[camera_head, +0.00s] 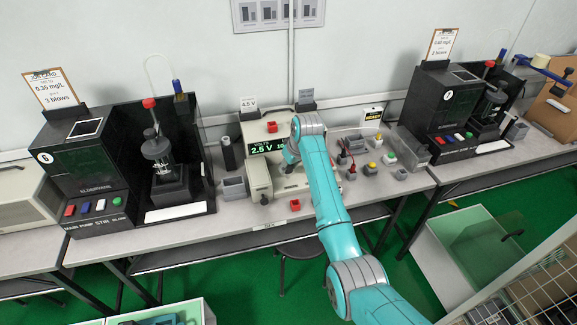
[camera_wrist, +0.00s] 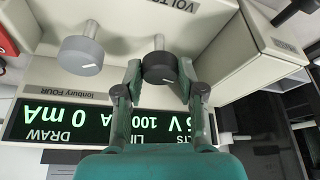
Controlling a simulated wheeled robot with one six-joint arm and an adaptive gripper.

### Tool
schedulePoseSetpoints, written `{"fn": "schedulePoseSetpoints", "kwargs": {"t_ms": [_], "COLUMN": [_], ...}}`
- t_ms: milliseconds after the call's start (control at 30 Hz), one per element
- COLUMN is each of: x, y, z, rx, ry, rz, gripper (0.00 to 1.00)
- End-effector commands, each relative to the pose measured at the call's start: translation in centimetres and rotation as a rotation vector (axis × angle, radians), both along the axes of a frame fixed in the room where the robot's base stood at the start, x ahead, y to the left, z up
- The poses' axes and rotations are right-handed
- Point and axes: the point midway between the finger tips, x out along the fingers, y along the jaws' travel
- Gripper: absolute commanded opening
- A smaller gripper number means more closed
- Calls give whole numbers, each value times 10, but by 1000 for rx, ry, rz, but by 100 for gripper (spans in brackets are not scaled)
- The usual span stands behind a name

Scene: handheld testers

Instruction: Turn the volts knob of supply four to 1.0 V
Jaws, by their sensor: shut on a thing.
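Supply four (camera_head: 258,133) is a cream box on the bench. Its green display (camera_head: 264,147) reads 2.5 V in the head view. In the wrist view the picture is upside down, and its display (camera_wrist: 75,120) shows DRAW 0 mA beside a partly hidden 100 mA and volts reading. The dark volts knob (camera_wrist: 160,66) has a white pointer line and sits below the VOLTS label (camera_wrist: 172,4). My gripper (camera_wrist: 160,72) is shut on this knob, one finger on each side. In the head view my arm hides the knob and fingertips.
A lighter grey knob (camera_wrist: 82,53) is beside the volts knob. A cream box edge (camera_wrist: 265,60) stands close on the other side. Black testers (camera_head: 85,170) (camera_head: 440,105) flank the supply. Small coloured parts (camera_head: 372,168) lie right of it.

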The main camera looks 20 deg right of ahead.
Motion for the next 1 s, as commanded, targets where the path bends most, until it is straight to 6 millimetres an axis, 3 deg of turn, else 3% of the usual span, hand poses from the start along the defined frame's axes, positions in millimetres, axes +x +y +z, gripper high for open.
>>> {"fn": "schedulePoseSetpoints", "kwargs": {"t_ms": [1000], "x": [5], "y": [-4], "z": [1], "rx": [1], "ry": [1], "rz": [924], "gripper": [4]}}
